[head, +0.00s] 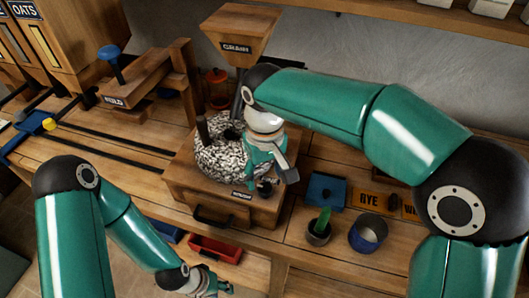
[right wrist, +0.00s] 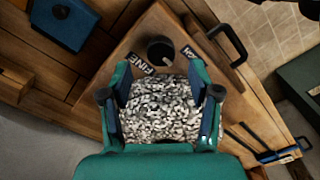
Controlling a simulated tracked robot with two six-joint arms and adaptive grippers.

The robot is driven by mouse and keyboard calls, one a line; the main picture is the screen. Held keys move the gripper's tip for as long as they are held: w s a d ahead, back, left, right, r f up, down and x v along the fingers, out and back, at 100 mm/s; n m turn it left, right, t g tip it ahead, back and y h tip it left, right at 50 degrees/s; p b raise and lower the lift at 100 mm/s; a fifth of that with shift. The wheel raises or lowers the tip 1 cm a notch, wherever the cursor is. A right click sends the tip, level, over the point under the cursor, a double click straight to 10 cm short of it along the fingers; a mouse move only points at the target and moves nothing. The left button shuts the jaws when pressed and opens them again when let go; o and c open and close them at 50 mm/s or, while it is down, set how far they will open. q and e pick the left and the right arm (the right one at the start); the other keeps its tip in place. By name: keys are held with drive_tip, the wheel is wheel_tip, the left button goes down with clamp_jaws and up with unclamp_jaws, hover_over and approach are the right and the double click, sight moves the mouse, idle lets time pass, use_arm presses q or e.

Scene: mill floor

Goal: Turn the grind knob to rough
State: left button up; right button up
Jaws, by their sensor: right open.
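The mill is a speckled round stone (head: 222,158) on a wooden base (head: 205,190). The grind knob (right wrist: 160,50) is a dark round cap on the base in the right wrist view, beside a black label reading FINE (right wrist: 142,64). A second black label (right wrist: 235,44) lies on its other side, its lettering unreadable here. In the head view the knob (head: 265,188) is partly covered by my right gripper. My right gripper (right wrist: 160,97) is open and empty, close to the knob and in front of the stone. My left gripper (head: 218,287) hangs low, its jaws unclear.
A wooden grain hopper (head: 238,30) stands above the stone.

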sight(265, 186)
wheel_tip(265, 186, up, 8)
drive_tip(key=shift+f, duration=0.15)
idle(0.6)
